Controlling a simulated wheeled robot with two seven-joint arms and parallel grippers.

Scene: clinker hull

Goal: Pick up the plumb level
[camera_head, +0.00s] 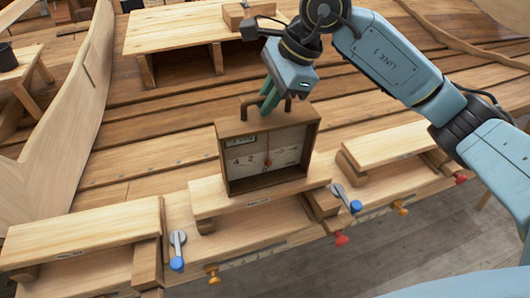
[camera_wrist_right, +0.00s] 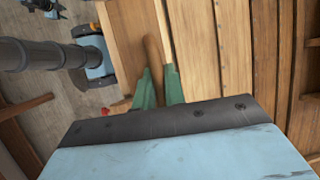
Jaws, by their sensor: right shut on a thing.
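The plumb level (camera_head: 266,160) is a wooden box with an open front, a pale dial with numbers and a red mark at its middle. It stands upright at the front plank, and I cannot tell whether its base touches the plank. Its handle (camera_wrist_right: 152,52) is a wooden bar on top. My right gripper (camera_head: 268,104) comes down from above and is shut on the handle. In the right wrist view its green fingers lie on either side of the bar. My left gripper is not in view.
A raised wooden bench (camera_head: 185,28) stands behind the level. Low plank steps lie to the left (camera_head: 85,228) and right (camera_head: 392,144). Blue-handled levers (camera_head: 177,250) and coloured knobs line the front edge. A small stool with a dark cup (camera_head: 8,57) is at far left.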

